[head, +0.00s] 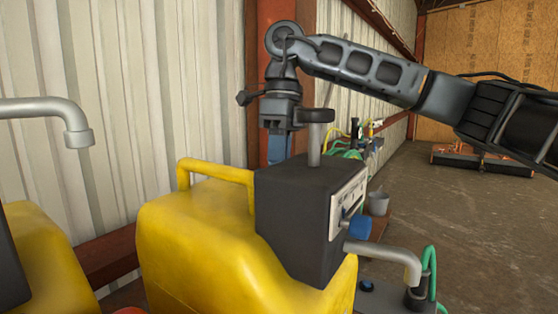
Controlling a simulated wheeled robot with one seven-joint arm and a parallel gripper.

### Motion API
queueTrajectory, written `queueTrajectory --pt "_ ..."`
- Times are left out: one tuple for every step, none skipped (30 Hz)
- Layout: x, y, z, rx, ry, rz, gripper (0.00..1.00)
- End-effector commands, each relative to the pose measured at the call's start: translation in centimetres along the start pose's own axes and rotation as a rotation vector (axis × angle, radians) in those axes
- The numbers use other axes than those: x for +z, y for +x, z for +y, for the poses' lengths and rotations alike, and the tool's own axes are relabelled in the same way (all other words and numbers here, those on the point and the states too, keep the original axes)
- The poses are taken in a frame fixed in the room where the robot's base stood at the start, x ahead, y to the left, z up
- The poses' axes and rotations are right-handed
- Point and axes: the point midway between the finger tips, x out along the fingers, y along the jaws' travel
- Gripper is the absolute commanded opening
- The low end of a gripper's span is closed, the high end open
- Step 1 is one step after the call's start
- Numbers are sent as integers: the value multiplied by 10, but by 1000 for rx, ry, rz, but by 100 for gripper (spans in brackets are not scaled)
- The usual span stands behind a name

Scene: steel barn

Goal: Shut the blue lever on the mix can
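A yellow can (205,245) with a dark box (300,210) on top stands in the centre of the head view. A blue lever or knob (357,227) sticks out from the box's labelled front face, above a grey spout (390,255). The label is too small to read, so I cannot tell whether this is the mix can. My gripper (279,148) points down behind the box, apart from that blue part. Its lower end shows blue, and the box hides its tips. I cannot tell whether it is open or touching anything.
A grey post with a dark round cap (314,116) rises from the box beside my gripper. A second yellow can (45,260) with a grey spout (60,108) is at left. A ribbed wall (130,90) stands close behind. Open floor (470,230) lies right.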

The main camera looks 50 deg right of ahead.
Motion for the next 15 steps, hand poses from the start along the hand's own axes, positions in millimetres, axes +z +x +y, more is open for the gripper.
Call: queueTrajectory --pt "0 0 0 0 0 0 0" --pt "0 0 0 0 0 0 0" --pt "0 0 0 0 0 0 0" --pt "0 0 0 0 0 0 0" --pt "0 0 0 0 2 -1 0" --pt "0 1 0 -1 10 -3 0" --pt "0 1 1 -1 21 -5 0" --pt "0 2 1 -2 36 -8 0" --pt "0 3 2 -3 63 -14 0" --pt "0 3 2 -4 85 -18 0" --pt "-1 4 3 -4 109 -23 0" --pt "0 4 4 -3 140 -30 0" --pt "-1 4 5 -3 162 -34 0" --pt "-1 4 6 -4 183 -38 0" --pt "0 3 7 -3 207 -43 0"
